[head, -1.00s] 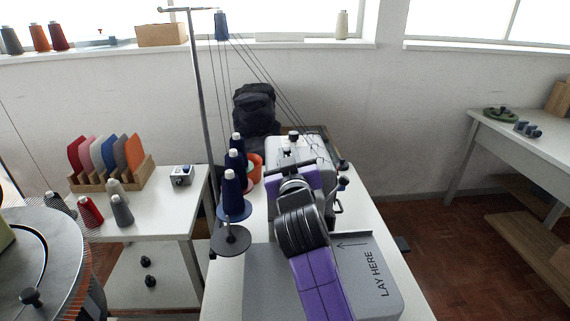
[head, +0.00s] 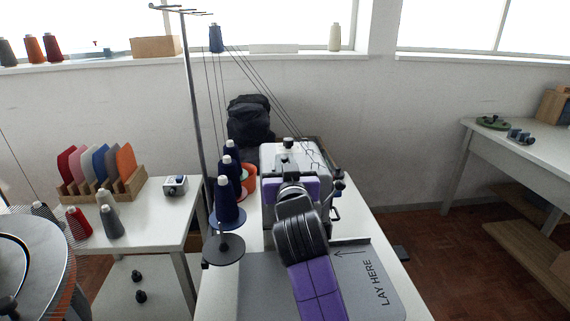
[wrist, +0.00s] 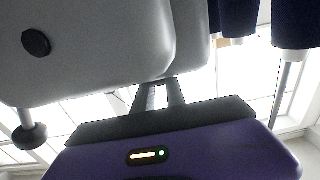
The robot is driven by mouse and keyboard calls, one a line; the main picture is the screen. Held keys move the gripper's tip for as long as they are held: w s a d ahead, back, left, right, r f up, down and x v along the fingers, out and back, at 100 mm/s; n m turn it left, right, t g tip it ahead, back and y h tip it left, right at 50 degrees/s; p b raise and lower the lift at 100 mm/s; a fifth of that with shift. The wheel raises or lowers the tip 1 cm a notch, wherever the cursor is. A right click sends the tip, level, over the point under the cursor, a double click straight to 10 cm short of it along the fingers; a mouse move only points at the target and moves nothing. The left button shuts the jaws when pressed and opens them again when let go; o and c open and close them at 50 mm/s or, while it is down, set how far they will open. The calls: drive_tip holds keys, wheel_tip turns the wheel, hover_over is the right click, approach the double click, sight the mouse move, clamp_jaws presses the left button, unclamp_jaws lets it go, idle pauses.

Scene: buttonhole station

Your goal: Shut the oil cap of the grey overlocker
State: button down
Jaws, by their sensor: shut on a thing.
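The grey overlocker (head: 268,158) stands on the white table in the head view, partly hidden by my arm. Its pale grey body (wrist: 95,45) fills the upper left of the wrist view, which is upside down, with a black round knob (wrist: 36,43) on its face. My gripper (head: 286,162) reaches over the machine's top. In the wrist view its two dark fingers (wrist: 160,97) run close together from the palm and pass behind the body's edge. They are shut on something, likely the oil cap. The tips and the cap are hidden there, so its angle cannot be told.
Navy thread cones (head: 227,200) and a tall thread stand (head: 196,110) rise close on the left. Threads run down to the machine. A grey plate marked LAY HERE (head: 385,285) lies in front. A black backpack (head: 250,120) is behind.

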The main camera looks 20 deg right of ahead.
drive_tip(key=c, duration=1.7)
unclamp_jaws()
drive_tip(key=shift+f, duration=0.1)
drive_tip(key=v, duration=0.7)
drive_tip(key=shift+s+a, duration=0.15)
drive_tip(key=shift+s, duration=0.2)
